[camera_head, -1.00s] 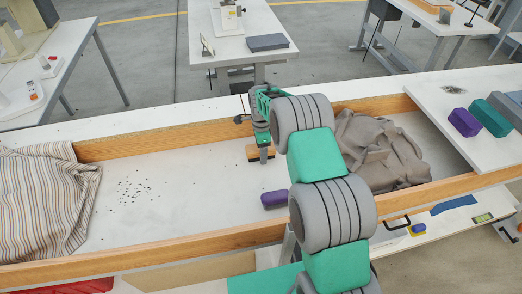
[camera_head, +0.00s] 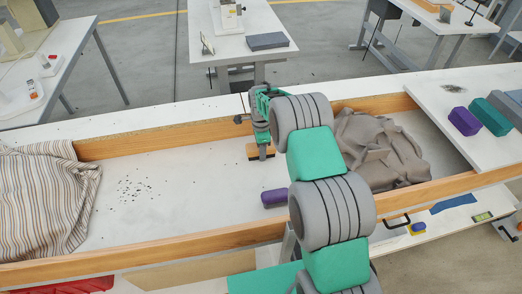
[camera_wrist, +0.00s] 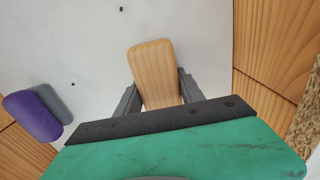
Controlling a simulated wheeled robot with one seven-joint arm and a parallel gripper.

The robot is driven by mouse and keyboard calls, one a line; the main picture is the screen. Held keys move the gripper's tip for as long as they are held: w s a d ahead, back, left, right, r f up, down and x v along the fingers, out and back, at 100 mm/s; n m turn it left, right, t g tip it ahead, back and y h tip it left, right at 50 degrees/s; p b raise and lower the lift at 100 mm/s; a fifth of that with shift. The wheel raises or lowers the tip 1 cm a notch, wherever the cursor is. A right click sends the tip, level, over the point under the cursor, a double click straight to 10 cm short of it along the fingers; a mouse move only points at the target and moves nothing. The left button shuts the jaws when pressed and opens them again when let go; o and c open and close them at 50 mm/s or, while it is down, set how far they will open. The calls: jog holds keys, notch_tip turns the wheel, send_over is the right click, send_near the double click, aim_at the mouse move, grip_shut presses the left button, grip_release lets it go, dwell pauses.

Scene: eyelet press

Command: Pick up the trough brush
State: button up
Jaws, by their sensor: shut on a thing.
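The trough brush (camera_head: 254,152) has a pale wooden back with a dark strip along its lower edge. It is in the long wood-sided trough (camera_head: 150,208), near the far wall. My gripper (camera_head: 262,155) is over it, pointing down, with its fingers shut on the brush. In the wrist view the rounded wooden back (camera_wrist: 153,68) sticks out between the two grey fingers (camera_wrist: 158,97). The underside of the brush is hidden there, and I cannot tell whether it touches the trough floor.
A purple block (camera_head: 274,197) lies in the trough nearer me. A striped cloth (camera_head: 45,195) fills the left end, and a crumpled brown cloth (camera_head: 378,150) lies to the right. Dark specks (camera_head: 132,188) lie on the floor. More blocks (camera_head: 491,117) sit on the right-hand board.

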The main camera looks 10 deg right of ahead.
jog(key=shift+c, duration=1)
jog(key=shift+w+r, duration=0.1)
jog(key=shift+r, duration=0.45)
jog(key=r, duration=0.2)
jog(key=shift+s+a+r, duration=0.1)
jog(key=shift+s+r, duration=0.1)
jog(key=shift+r, duration=0.1)
jog(key=s+a+r+b, duration=0.1)
jog(key=s+a+r, duration=0.1)
jog(key=s+r, duration=0.2)
jog(key=s+a+r+b, duration=0.1)
jog(key=s+a+r, duration=0.2)
jog(key=s+r, duration=0.2)
jog(key=s, duration=0.3)
jog(key=shift+s+a+r, duration=0.15)
jog(key=shift+s+a, duration=0.1)
jog(key=shift+s, duration=0.05)
